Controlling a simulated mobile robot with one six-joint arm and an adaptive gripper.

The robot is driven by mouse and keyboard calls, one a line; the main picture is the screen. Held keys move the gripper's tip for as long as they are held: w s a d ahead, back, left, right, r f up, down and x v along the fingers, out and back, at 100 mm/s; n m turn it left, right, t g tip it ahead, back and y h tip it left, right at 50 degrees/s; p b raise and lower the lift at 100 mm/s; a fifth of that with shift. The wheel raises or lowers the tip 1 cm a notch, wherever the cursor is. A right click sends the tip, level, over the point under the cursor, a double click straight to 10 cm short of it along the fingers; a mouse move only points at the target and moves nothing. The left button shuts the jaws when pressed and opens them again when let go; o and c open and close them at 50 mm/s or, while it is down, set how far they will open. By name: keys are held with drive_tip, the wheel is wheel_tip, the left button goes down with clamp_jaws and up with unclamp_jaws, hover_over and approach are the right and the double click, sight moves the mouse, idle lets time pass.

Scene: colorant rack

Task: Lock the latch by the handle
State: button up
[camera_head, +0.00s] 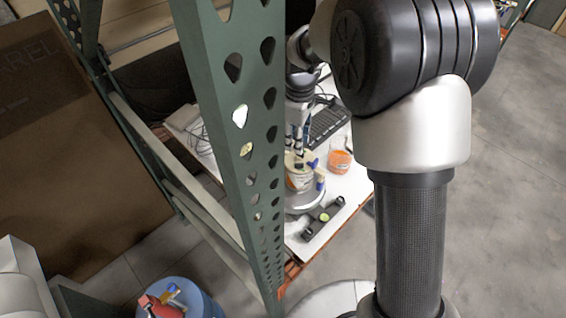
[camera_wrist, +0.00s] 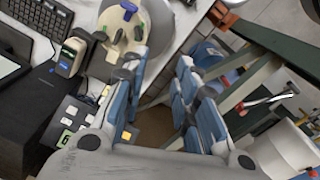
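A round beige lid-like fixture (camera_wrist: 122,28) with green, dark and blue knobs lies at the top of the wrist view. In the head view it seems to be the beige fixture (camera_head: 296,162) with blue-tipped parts on a round base. I cannot tell which knob is the latch handle. My gripper (camera_wrist: 163,78) has its blue fingers spread with an empty gap between them. The fixture lies up and left of the fingers in the wrist view. In the head view my gripper (camera_head: 297,140) points down above the fixture, and contact cannot be made out.
A green perforated rack post (camera_head: 245,150) stands in front of the white table (camera_head: 335,222). A keyboard (camera_head: 326,120), an orange container (camera_head: 340,160) and a dark device (camera_head: 322,216) are around the fixture. A blue drum (camera_head: 190,298) stands at lower left.

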wheel_tip(320, 180, up, 6)
drive_tip(key=p, duration=0.3)
drive_tip(key=shift+s+r+p, duration=0.2)
drive_tip(key=shift+s+p, duration=0.15)
drive_tip(key=shift+s, duration=0.1)
drive_tip(key=s+r, duration=0.6)
drive_tip(key=r, duration=0.3)
drive_tip(key=shift+d+r+t, duration=0.15)
drive_tip(key=shift+d+t, duration=0.1)
drive_tip(key=shift+t, duration=0.05)
